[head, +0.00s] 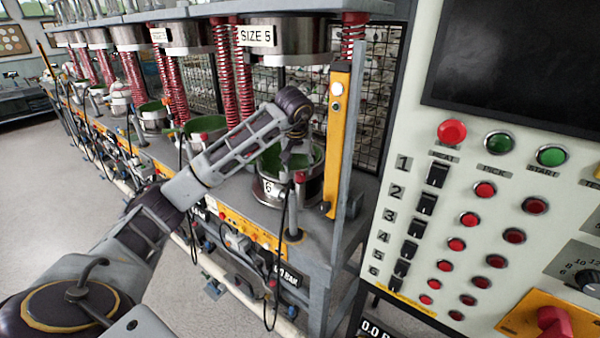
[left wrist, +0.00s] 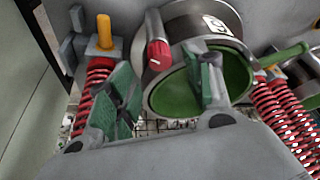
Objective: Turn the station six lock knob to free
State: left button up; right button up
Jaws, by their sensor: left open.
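The station six pot (head: 270,190) is a metal cylinder with a green inside and a "6" label. It also shows, upside down, in the left wrist view (left wrist: 165,95). A small red knob (left wrist: 159,54) sits on a post at its rim and shows in the head view too (head: 300,177). My left gripper (head: 293,160) points down over this rim. In the left wrist view its green-padded fingers (left wrist: 165,72) are spread, with the knob between and beyond them. I cannot tell whether a finger touches the knob. The knob's lock or free marking cannot be read. My right gripper is out of view.
Red springs (head: 245,85) and the "SIZE 5" press head (head: 285,40) stand behind and above. A yellow upright post (head: 338,130) is close on the right. A control panel (head: 480,200) with buttons and switches fills the right side. More stations line the left.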

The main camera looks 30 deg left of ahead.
aim_at(300, 173)
pick_arm(q)
jog(key=shift+x, duration=2.65)
jog(key=shift+p, duration=0.3)
jog(key=c, duration=1)
